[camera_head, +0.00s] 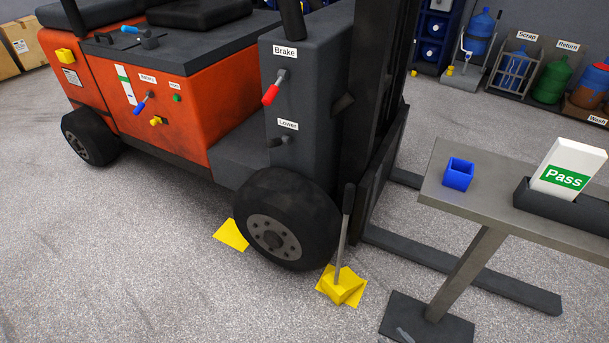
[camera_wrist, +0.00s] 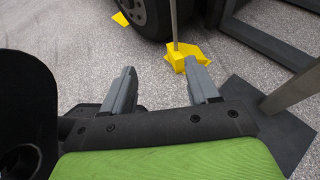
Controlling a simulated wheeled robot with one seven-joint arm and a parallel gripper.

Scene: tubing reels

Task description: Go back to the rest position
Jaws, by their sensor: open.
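My gripper (camera_wrist: 162,92) shows in the wrist view with its two grey fingers apart and nothing between them. It does not show clearly in the head view. Beyond the fingers, a yellow wheel chock with a tall grey handle (camera_wrist: 186,54) stands on the floor, apart from the fingertips as far as I can tell. In the head view this chock (camera_head: 341,288) sits at the front wheel (camera_head: 272,228) of an orange and grey forklift (camera_head: 190,110). A second yellow piece (camera_head: 231,235) lies on the other side of that wheel.
Open floor (camera_head: 130,260) is at the left.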

